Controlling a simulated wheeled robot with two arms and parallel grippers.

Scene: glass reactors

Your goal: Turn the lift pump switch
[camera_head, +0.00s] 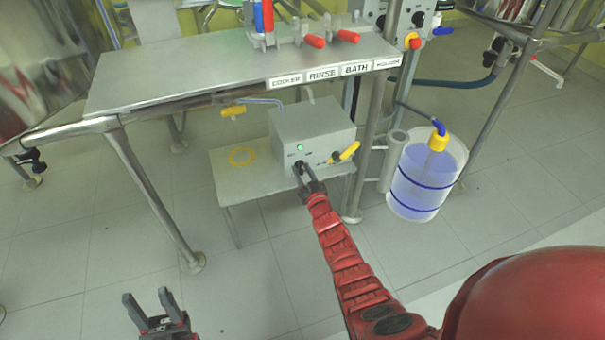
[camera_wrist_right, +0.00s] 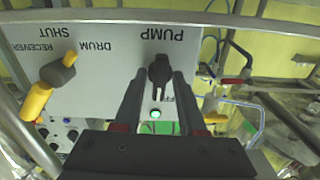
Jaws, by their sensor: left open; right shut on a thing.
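The lift pump switch is a black knob (camera_wrist_right: 159,70) under the upside-down PUMP label in the right wrist view. It sits on the front of a grey control box (camera_head: 312,125) on a low stand. My right gripper (camera_head: 302,172) is at the box front, its two fingers shut on the knob from both sides. The knob's narrow end points down in the right wrist view, towards a lit green lamp (camera_wrist_right: 155,114). The lamp also shows in the head view (camera_head: 300,147). Lettering beside the lamp is partly hidden by a finger. My left gripper (camera_head: 146,297) is open and empty over the floor.
A yellow-handled valve (camera_head: 345,153) is on the same box, right of the knob. A clear blue-banded container (camera_head: 425,180) stands further right. A metal table (camera_head: 220,75) overhangs the box from behind.

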